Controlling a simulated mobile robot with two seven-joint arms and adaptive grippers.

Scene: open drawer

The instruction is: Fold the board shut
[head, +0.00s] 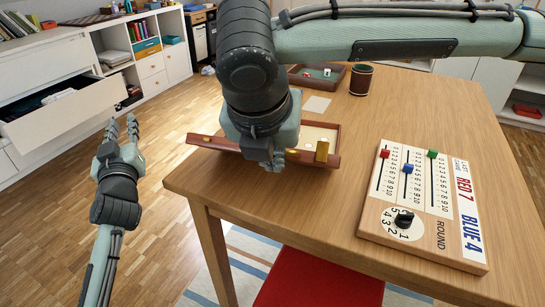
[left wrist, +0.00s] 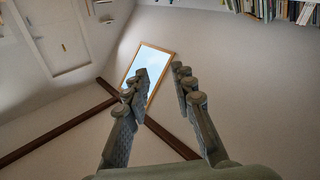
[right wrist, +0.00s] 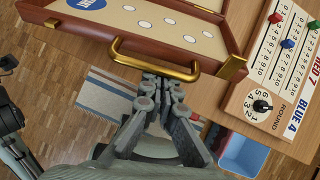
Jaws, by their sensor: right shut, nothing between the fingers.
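The board (right wrist: 170,48) is a red-brown wooden case with a cream inside, white round spots and a brass handle (right wrist: 150,66) on its near edge. In the head view its rim (head: 210,143) shows at the table's near left edge, and my right arm hides its middle. The board lies open as far as I see it. My right gripper (right wrist: 162,80) is shut and empty, its tips right by the handle; I cannot tell whether they touch it. My left gripper (head: 122,128) is open and empty, left of the table over the floor. It also shows in the left wrist view (left wrist: 158,72).
A scoreboard (head: 425,200) with coloured sliders and a dial lies right of the board. A dark cup (head: 361,80) and a dice tray (head: 318,77) stand behind it. A red seat (head: 320,280) is below the near edge. An open drawer (head: 65,110) juts out at left.

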